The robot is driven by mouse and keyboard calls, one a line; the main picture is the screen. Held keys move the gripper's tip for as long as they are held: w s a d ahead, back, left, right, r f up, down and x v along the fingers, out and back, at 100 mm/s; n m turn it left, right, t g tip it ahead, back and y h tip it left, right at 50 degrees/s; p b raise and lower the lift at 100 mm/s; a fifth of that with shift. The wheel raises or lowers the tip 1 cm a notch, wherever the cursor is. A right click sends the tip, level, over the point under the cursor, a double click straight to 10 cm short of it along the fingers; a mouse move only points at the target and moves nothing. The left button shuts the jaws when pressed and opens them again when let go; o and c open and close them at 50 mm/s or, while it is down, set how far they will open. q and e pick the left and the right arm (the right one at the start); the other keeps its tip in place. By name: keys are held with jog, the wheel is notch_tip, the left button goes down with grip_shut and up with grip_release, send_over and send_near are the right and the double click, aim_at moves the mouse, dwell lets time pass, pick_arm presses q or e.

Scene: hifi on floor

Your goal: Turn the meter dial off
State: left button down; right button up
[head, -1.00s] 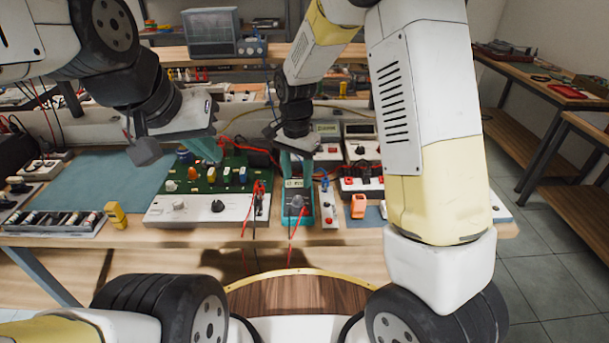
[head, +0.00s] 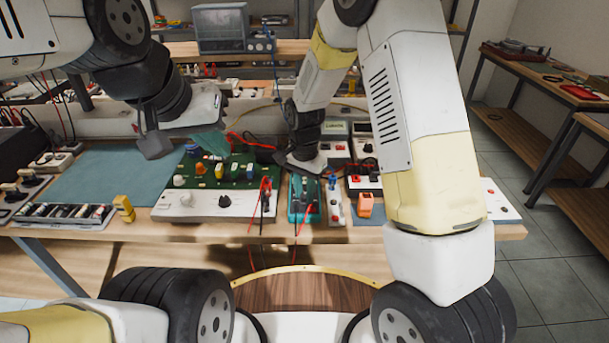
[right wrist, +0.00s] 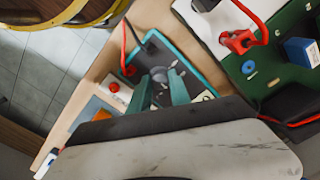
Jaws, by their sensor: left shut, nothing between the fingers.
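The teal-cased meter (head: 294,213) lies at the front of the bench, right of the green board. My right gripper is over its far part in the head view, its fingers mostly hidden by the wrist. In the right wrist view the meter (right wrist: 203,65) has a dark face and a grey dial (right wrist: 159,76). The two teal fingers of my right gripper (right wrist: 161,84) are apart, one on each side of the dial. I cannot tell whether they touch it. My left gripper (head: 212,145) is shut and empty above the green board.
The green board (head: 240,172) with coloured parts and a white control box (head: 190,205) stand left of the meter. Red and black leads (head: 265,195) hang at the meter's left. An orange block (head: 365,205) stands to the right. A teal mat (head: 95,180) is mostly clear.

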grip_shut()
jog(key=shift+n, duration=0.4)
jog(key=n, duration=0.3)
jog(key=shift+n, duration=0.3)
jog(key=n, duration=0.4)
jog(key=shift+n, duration=0.3)
jog(key=n, duration=0.4)
jog(key=shift+n, duration=2.5)
